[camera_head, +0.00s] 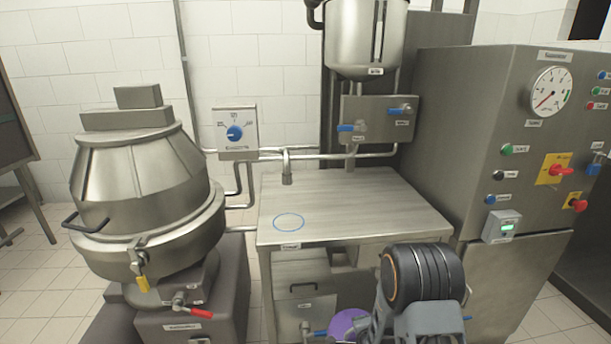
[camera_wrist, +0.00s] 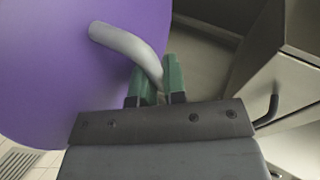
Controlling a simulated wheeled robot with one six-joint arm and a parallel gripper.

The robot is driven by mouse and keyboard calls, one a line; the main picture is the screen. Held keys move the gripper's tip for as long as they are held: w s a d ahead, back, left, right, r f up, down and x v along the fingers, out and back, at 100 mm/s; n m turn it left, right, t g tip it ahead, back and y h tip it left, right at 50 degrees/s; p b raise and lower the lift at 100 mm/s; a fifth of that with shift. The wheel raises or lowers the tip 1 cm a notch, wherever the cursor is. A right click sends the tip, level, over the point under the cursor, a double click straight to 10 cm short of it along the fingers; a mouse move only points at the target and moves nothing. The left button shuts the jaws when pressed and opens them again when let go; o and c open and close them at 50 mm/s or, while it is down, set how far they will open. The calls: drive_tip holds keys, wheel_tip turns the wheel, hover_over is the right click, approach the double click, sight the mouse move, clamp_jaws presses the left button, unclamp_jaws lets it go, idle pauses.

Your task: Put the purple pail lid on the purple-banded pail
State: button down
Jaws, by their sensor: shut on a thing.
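The purple pail lid (camera_wrist: 45,60) fills the left of the wrist view, with a curved grey handle (camera_wrist: 122,42) on it. My gripper (camera_wrist: 160,82) has green fingertips shut on the end of that handle. In the head view a small part of the purple lid (camera_head: 348,322) shows low in front of the steel table, beside my arm, which hides the rest. My fingers are hidden behind my arm in the head view. I see no purple-banded pail in either view.
The steel table (camera_head: 350,205) has a bare top with a blue ring mark (camera_head: 289,222) under a spout (camera_head: 287,170). A drawer (camera_head: 303,290) is below. A large kettle (camera_head: 145,195) stands left and a control cabinet (camera_head: 500,150) right.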

drive_tip(key=s+r+p, duration=0.2)
drive_tip(key=r+p, duration=0.7)
drive_tip(key=r, duration=0.1)
drive_tip(key=s+r+p, duration=0.3)
drive_tip(key=r+p, duration=0.6)
drive_tip(key=shift+r+p, duration=0.35)
drive_tip(key=shift+p, duration=0.05)
drive_tip(key=shift+s, duration=0.1)
